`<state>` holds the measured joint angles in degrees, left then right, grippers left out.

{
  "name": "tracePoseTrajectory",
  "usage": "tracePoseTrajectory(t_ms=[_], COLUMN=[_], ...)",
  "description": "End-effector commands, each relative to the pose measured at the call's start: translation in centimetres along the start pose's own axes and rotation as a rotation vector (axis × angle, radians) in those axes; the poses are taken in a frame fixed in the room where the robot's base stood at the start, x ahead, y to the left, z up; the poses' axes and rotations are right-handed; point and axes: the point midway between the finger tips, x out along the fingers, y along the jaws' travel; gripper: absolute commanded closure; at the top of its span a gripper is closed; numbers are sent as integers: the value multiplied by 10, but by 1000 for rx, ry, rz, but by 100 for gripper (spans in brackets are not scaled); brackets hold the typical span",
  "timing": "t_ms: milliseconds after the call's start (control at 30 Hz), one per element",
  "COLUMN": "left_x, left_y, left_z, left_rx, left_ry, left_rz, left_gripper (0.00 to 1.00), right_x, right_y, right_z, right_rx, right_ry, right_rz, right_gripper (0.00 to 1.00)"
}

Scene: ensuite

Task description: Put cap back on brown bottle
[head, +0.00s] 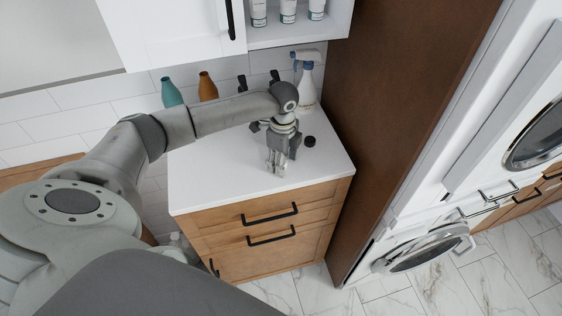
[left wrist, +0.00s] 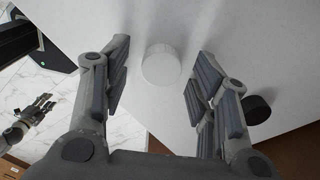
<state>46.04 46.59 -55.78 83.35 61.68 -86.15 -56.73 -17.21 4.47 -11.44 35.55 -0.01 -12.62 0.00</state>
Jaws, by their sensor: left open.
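The brown bottle (head: 207,88) stands upright at the back left of the white counter, against the tiled wall. My left gripper (head: 276,160) is over the counter, pointing down with fingers spread. In the left wrist view a round white cap-like piece (left wrist: 162,65) lies on the counter between the open fingers of this gripper (left wrist: 162,90), apart from both. A black cap (head: 310,141) lies on the counter right of the gripper; it also shows in the left wrist view (left wrist: 256,109). My right gripper (left wrist: 38,108) shows small at the left of the wrist view; its opening is unclear.
A teal bottle (head: 171,93) stands left of the brown one. A white spray bottle (head: 306,82) stands at the back right, by a tall brown panel (head: 390,110). Dark objects (head: 242,83) are partly hidden behind my arm. The counter's front left (head: 205,185) is clear.

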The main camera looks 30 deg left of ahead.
Motion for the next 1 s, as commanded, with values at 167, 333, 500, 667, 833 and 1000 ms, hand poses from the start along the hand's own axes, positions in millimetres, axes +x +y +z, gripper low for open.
tracePoseTrajectory(t_ms=[167,333,500,667,833,1000], left_x=[0,0,-1,-1,-8,-32], left_y=[0,0,0,0,-1,-2], left_z=[0,0,0,0,0,0], left_rx=[0,0,0,0,0,1], left_ry=[0,0,0,0,1,1], left_rz=[0,0,0,0,-2,-5], left_gripper=[62,79,79,79,79,79], right_x=[0,0,0,0,2,6], right_y=[0,0,0,1,2,2], right_z=[0,0,0,0,0,1], right_rx=[0,0,-1,-1,-2,-2], right_ry=[0,0,0,0,0,0], right_rz=[0,0,0,1,2,3], right_gripper=[60,60,60,60,60,60])
